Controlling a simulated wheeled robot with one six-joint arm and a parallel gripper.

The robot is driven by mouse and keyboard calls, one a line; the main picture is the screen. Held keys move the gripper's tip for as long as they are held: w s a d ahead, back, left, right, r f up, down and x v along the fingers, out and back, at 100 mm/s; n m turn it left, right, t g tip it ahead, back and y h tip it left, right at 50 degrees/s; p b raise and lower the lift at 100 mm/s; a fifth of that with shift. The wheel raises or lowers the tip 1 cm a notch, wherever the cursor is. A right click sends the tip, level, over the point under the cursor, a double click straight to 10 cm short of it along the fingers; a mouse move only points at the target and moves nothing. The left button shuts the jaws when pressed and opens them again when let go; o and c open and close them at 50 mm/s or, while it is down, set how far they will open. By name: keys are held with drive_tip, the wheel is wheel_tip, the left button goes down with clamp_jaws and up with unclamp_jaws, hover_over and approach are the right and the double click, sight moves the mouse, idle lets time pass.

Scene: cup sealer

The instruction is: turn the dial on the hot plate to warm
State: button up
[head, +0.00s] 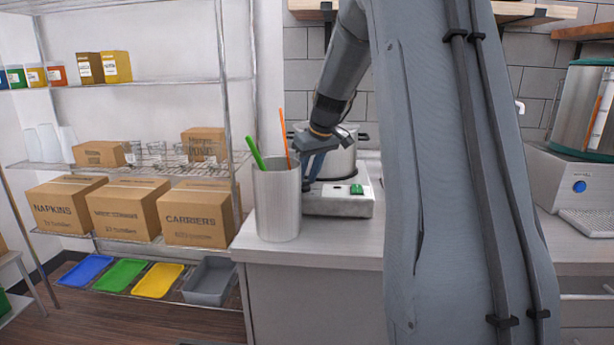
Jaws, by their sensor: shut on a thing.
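The hot plate (328,208) is a low pale unit on the counter, with a silver pot (338,164) on it. A green part (356,189) shows near its front right; I cannot tell whether it is a switch or a marking. My gripper (309,186) points down at the hot plate's front left, just behind a grey canister (277,205). Its blue fingers are shut on what appears to be the dial. The dial itself is hidden by the fingers and the canister, so its setting cannot be read.
The canister holds a green stick (256,153) and an orange stick (285,138), close to my gripper. My arm covers the counter right of the hot plate. A machine with a blue button (579,186) stands at the right. Wire shelves with boxes (122,208) are at the left.

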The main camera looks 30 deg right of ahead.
idle(0.4)
drive_tip(key=o, duration=1.1)
drive_tip(key=shift+c, duration=0.2)
drive_tip(key=shift+r, duration=0.1)
drive_tip(key=b+v, duration=0.1)
drive_tip(key=v, duration=0.6)
drive_tip(key=shift+s+r, duration=0.25)
